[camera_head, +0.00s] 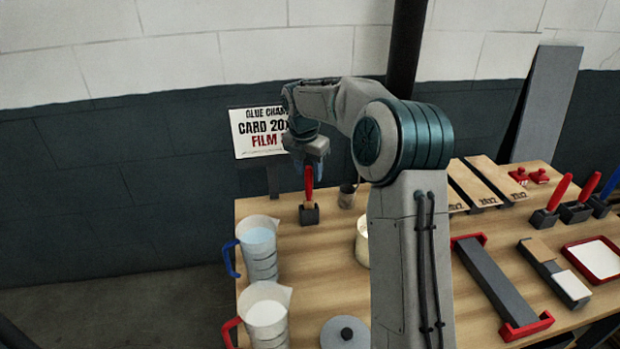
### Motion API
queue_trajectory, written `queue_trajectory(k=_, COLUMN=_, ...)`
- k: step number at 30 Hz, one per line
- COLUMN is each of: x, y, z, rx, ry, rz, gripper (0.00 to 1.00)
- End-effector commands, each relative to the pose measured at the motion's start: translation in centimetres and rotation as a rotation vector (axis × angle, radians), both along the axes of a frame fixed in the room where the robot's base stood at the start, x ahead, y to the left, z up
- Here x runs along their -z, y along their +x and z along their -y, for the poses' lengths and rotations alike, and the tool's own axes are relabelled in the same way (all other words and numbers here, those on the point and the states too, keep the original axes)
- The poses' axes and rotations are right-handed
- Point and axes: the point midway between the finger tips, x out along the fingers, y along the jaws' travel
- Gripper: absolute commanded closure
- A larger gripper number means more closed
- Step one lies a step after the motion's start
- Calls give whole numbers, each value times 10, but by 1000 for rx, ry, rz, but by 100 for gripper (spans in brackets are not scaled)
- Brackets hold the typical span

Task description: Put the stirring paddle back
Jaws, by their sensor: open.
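A red-handled tool (309,180), which looks like the stirring paddle, stands upright in a small dark holder (309,214) near the table's back left. Its lower end is hidden in the holder. My gripper (308,168) points down at the top of the red handle, with its fingers open around or just beside it; I cannot tell whether they touch it. A cream pot (361,243) stands to the right, partly hidden behind my arm.
A small grey cup (347,196) stands right of the holder. A blue-handled jug (258,250) and a red-handled jug (266,318) line the left edge. A grey lid (345,336) lies in front. More upright handles (560,192) stand at the right. The wall is behind.

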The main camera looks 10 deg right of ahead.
Motion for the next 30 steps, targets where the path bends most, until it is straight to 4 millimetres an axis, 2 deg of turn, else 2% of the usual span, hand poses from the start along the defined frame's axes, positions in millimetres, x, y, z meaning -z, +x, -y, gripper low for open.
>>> queue_trajectory(k=3, x=-28, y=-2, z=-3, rx=-1, ry=0, rz=4, gripper=58)
queue_trajectory(k=9, x=-65, y=-6, z=-7, rx=1, ry=-1, rz=2, gripper=58)
queue_trajectory(k=14, x=-80, y=-8, z=-9, rx=0, ry=0, rz=1, gripper=58)
queue_trajectory(k=20, x=-85, y=-12, z=-10, rx=18, ry=-1, rz=5, gripper=58)
queue_trajectory(k=23, x=-90, y=-27, z=-14, rx=100, ry=-1, rz=20, gripper=58)
queue_trajectory(k=25, x=-95, y=-44, z=-17, rx=209, ry=3, rz=41, gripper=58)
queue_trajectory(k=30, x=-103, y=-104, z=-19, rx=579, ry=37, rz=112, gripper=58)
